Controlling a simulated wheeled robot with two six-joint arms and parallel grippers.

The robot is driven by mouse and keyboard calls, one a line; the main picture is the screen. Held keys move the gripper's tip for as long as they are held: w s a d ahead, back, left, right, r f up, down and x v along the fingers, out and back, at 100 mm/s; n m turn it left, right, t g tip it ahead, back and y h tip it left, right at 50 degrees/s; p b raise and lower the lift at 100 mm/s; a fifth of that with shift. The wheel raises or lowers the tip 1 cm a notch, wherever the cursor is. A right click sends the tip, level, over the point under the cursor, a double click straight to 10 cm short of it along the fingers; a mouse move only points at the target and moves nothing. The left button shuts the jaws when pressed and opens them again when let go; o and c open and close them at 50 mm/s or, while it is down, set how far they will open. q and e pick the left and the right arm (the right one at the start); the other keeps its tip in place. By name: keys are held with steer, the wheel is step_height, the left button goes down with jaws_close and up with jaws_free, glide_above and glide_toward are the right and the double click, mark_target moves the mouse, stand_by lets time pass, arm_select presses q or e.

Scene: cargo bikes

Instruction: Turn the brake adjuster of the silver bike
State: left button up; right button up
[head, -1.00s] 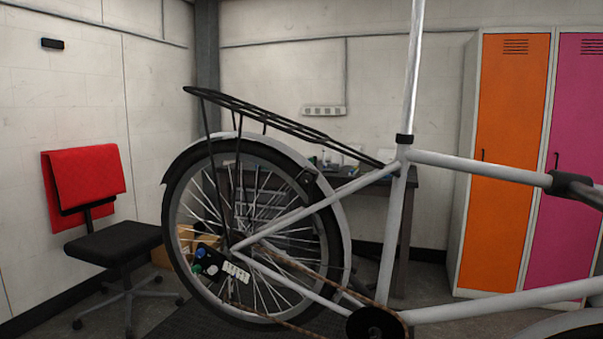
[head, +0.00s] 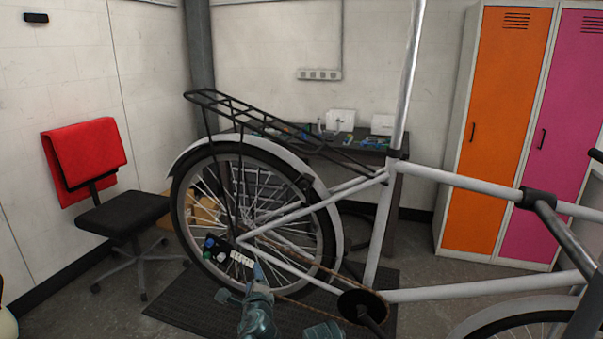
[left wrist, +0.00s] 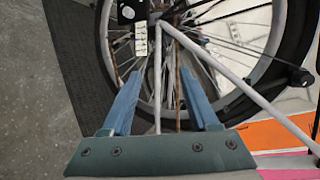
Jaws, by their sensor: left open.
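The silver bike (head: 383,215) stands side-on with its rear wheel on the left. By its rear hub is a black plate (head: 226,244) with a blue knob, a green knob and a white ribbed block (head: 242,259). Which part is the brake adjuster I cannot tell. My left gripper (head: 259,273) is just below and right of the plate, empty. In the left wrist view its blue fingers (left wrist: 161,76) are spread apart, with a frame tube behind the gap. The white block (left wrist: 141,39) and black plate (left wrist: 127,12) lie ahead, slightly left, not between the fingers.
Spokes, the rusty chain (head: 300,308) and the crank (head: 361,307) are close to the gripper. A dark mat (head: 180,307) lies under the bike. A red-backed chair (head: 84,165) stands left, a cluttered table behind, and orange (head: 500,130) and pink lockers right.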

arm_select(q)
step_height(320, 180, up, 11)
steer(key=w+d+m+t+h+p, duration=0.2)
steer(key=m+p, duration=0.3)
steer(key=m, duration=0.1)
steer(key=m+h+p, duration=0.7)
steer(key=m+p, duration=0.1)
steer(key=m, duration=0.4)
glide_toward(303, 187)
steer(key=v, duration=0.5)
steer(key=shift+w+f+b, duration=0.1)
steer(key=shift+f+b, duration=0.05)
steer(key=shift+b, duration=0.15)
arm_select(e)
step_height(303, 187, up, 15)
arm_select(q)
steer(key=shift+w, duration=0.1)
arm_select(e)
steer(key=shift+f, duration=0.1)
arm_select(q)
steer(key=x, duration=1.3)
steer(key=shift+w+d, duration=0.1)
steer(key=shift+w, duration=0.25)
steer(key=shift+c, duration=0.2)
jaws_close()
